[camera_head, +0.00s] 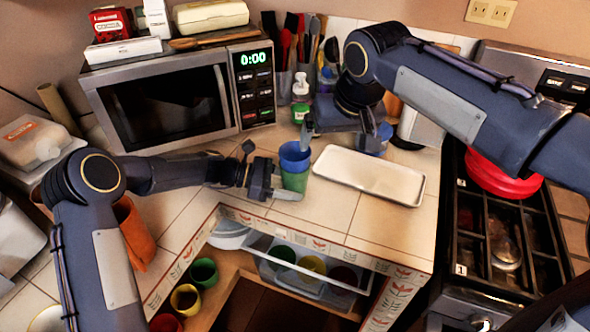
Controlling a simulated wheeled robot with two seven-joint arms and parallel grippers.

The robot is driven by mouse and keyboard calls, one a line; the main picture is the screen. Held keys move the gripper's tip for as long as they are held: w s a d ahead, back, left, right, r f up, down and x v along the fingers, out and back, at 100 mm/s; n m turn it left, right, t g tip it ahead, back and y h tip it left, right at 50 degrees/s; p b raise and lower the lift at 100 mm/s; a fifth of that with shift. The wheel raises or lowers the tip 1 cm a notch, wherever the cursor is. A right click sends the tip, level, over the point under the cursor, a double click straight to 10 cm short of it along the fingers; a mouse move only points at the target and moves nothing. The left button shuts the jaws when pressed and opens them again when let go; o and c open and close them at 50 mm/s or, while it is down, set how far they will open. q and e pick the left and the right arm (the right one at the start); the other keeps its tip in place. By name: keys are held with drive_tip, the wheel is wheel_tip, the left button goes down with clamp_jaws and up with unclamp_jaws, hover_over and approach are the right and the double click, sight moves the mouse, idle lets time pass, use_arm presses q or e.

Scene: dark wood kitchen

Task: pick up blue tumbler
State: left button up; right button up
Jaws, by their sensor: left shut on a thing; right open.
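A blue tumbler (294,153) stands nested in or stacked on a green tumbler (295,181) on the tiled counter, left of the white tray. My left gripper (283,183) is low at the tumblers' left side, shut on the green tumbler, with one finger across its lower front. My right gripper (340,134) is open above the counter, behind and to the right of the stack. Another blue cup-like thing (382,139) shows by its right finger, partly hidden.
A white rectangular tray (345,181) lies right of the tumblers. A microwave (165,105) stands behind left. A green-labelled bottle (300,98) and utensil holders are behind.

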drive_tip(key=w+a, duration=0.3)
drive_tip(key=a, duration=0.3)
approach(295, 152)
drive_tip(key=s, duration=0.1)
drive_tip(key=s+f, duration=0.1)
drive_tip(key=shift+s+a+f+h, duration=0.25)
drive_tip(key=shift+s+a+h, duration=0.05)
drive_tip(key=shift+s, duration=0.1)
drive_tip(key=shift+w+r+x, duration=0.1)
drive_tip(key=shift+w+x, duration=0.05)
drive_tip(key=shift+x, duration=0.8)
drive_tip(key=shift+w+r+x, duration=0.1)
drive_tip(key=shift+w+x, duration=0.1)
drive_tip(key=shift+x, duration=0.75)
drive_tip(key=shift+w+x, duration=0.15)
drive_tip(key=shift+x, duration=0.85)
drive_tip(key=shift+a, duration=0.15)
drive_tip(key=c, duration=1.3)
